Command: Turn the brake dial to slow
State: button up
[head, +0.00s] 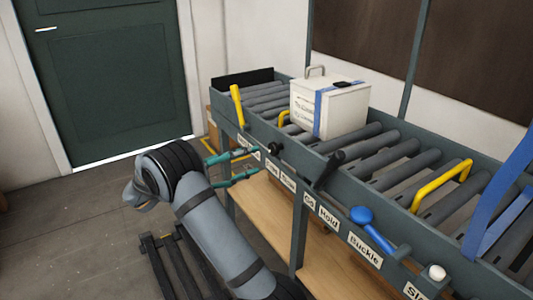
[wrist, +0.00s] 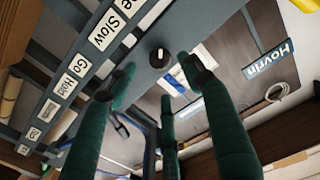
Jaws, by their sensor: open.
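The brake dial is a small round black knob (head: 275,149) on the front rail of the roller conveyor. It also shows in the wrist view as a black dial (wrist: 160,57) with a short white mark on its face. A "Slow" label (wrist: 103,28) sits on the rail beside it. My gripper (head: 259,161) has green fingers and is open and empty, just left of the dial in the head view. In the wrist view the fingertips (wrist: 155,78) are spread around the dial's direction; I see no contact.
A white box (head: 345,105) with a blue strap stands on the rollers. A black lever (head: 328,171), a blue-knobbed lever (head: 370,228) and a white knob (head: 436,272) stand along the rail to the right. Yellow handles (head: 441,186) rise from the conveyor. Floor by the door is clear.

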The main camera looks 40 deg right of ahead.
aim_at(271, 150)
jog(key=d, duration=0.7)
jog(key=shift+s+b, duration=0.35)
jog(key=shift+s, duration=0.05)
jog(key=shift+c, duration=1)
jog(key=c, duration=0.9)
jog(key=shift+c, duration=0.2)
